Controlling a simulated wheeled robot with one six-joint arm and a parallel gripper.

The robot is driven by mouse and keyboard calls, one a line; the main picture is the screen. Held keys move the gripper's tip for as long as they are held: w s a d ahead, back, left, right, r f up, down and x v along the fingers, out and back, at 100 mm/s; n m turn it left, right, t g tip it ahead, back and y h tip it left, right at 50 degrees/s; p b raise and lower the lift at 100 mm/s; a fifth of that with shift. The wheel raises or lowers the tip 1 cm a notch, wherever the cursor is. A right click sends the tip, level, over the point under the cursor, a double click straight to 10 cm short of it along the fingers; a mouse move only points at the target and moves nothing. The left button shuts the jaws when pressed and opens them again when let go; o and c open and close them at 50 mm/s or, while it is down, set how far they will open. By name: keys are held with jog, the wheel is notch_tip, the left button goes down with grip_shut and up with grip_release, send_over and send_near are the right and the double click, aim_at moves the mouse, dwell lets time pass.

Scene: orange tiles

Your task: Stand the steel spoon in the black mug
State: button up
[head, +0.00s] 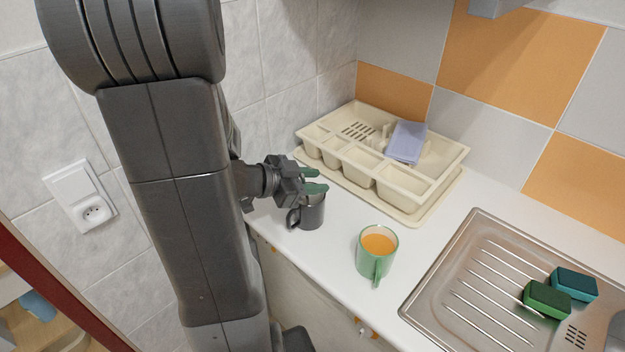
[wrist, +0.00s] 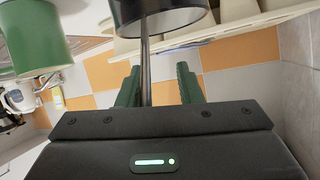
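The black mug (head: 311,215) stands upright on the white counter, in front of the cream rack. In the wrist view the mug (wrist: 165,14) is at the top edge. The steel spoon (wrist: 145,62) shows there as a thin handle running out of the mug's mouth; its bowl end is hidden inside. My gripper (head: 322,180) is just above the mug, with its green fingers apart. In the wrist view the fingers stand either side of the handle, with a clear gap to the right one. The handle lies close to the left finger; I cannot tell whether they touch.
A green mug of orange drink (head: 370,262) stands to the right of the black mug. The cream rack (head: 440,205) holding a lilac object (head: 406,142) is behind. A steel sink drainer (head: 450,290) with two sponges (head: 546,300) is at right.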

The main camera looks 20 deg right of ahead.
jog(key=v, duration=1.4)
jog(key=shift+d, duration=0.15)
dwell(0.6)
jog(key=x, duration=1)
jog(key=shift+d, duration=0.15)
jog(key=shift+w+f, duration=0.1)
